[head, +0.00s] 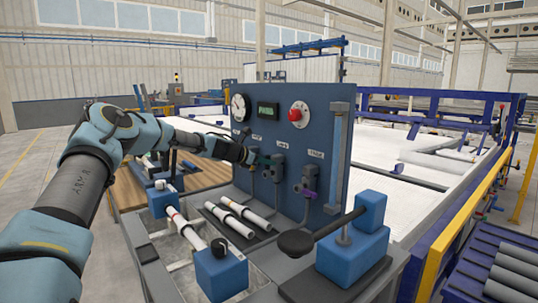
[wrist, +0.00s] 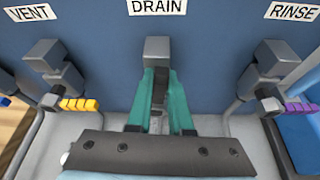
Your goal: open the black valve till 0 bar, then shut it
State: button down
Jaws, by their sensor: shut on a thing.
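The valve under the DRAIN label (wrist: 157,7) has a grey body (wrist: 157,50) and a dark handle (wrist: 159,92) pointing down towards the wrist camera. My gripper (wrist: 159,75) has its two teal fingers on either side of that handle, shut on it. In the head view my gripper (head: 264,159) reaches the panel from the left, at the middle valve (head: 279,163); its fingers hide most of the handle. A round white dial gauge (head: 239,107) and a green-lit display (head: 268,111) sit above on the panel; I cannot read either value.
The VENT valve with an orange-yellow handle (wrist: 78,104) is close on the left, the RINSE valve with a purple handle (wrist: 298,108) on the right. A red button (head: 296,114) is on the panel (head: 320,125).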

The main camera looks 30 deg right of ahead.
jog(key=shift+w+n+p, duration=0.3)
jog(key=shift+n+p, duration=0.1)
jog(key=shift+p, duration=0.35)
jog(key=shift+a, duration=0.1)
jog(key=c, duration=0.8)
grip_release()
jog(key=b+v, duration=0.2)
jog(key=v, duration=0.3)
jog(key=b+v, duration=0.1)
jog(key=v, duration=0.4)
jog(key=shift+w+a+r+b, duration=0.15)
jog(key=shift+a+b, duration=0.25)
